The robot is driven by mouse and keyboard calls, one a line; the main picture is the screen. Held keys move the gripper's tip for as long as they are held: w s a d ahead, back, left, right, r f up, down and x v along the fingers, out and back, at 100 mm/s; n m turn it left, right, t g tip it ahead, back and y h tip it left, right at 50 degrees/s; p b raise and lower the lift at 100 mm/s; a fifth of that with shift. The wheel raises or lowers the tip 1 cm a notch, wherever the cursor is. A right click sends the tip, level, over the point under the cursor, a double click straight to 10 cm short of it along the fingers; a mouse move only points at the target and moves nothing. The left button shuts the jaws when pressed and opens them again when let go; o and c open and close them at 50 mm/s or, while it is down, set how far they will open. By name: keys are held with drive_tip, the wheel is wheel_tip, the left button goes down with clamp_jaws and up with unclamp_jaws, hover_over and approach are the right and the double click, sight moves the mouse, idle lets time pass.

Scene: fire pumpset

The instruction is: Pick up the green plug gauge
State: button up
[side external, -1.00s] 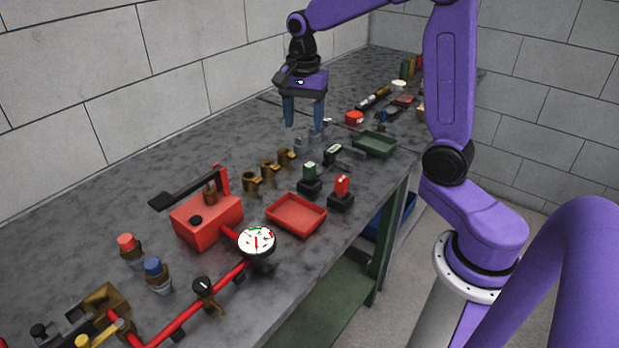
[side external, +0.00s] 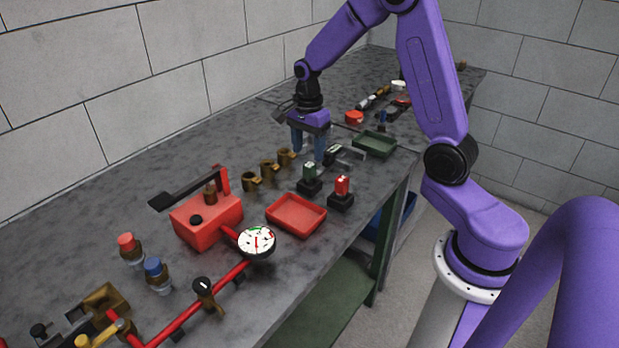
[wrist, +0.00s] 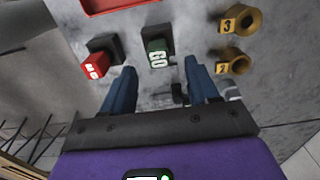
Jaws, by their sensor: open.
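The green plug gauge (side external: 309,172) stands upright in a dark block (side external: 309,187) on the bench, left of the red plug gauge (side external: 342,186) in its own dark block. In the wrist view the green gauge (wrist: 157,52) shows a white marking and lies ahead of my fingertips, between their lines. The red gauge (wrist: 95,66) is to its left there. My gripper (side external: 309,155) is open and points down, just behind the green gauge in the side view. In the wrist view my open fingers (wrist: 161,75) have nothing held between them.
Several brass fittings (side external: 268,171) stand left of the green gauge; two show numbers in the wrist view (wrist: 240,20). A red tray (side external: 296,214) lies in front, a green tray (side external: 374,145) behind right. A red pump box (side external: 205,220) stands farther left.

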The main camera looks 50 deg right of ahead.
sight(310, 165)
drive_tip(key=shift+s+d+f, duration=0.1)
drive_tip(key=shift+s+f, duration=0.05)
drive_tip(key=shift+f, duration=3.2)
clamp_jaws()
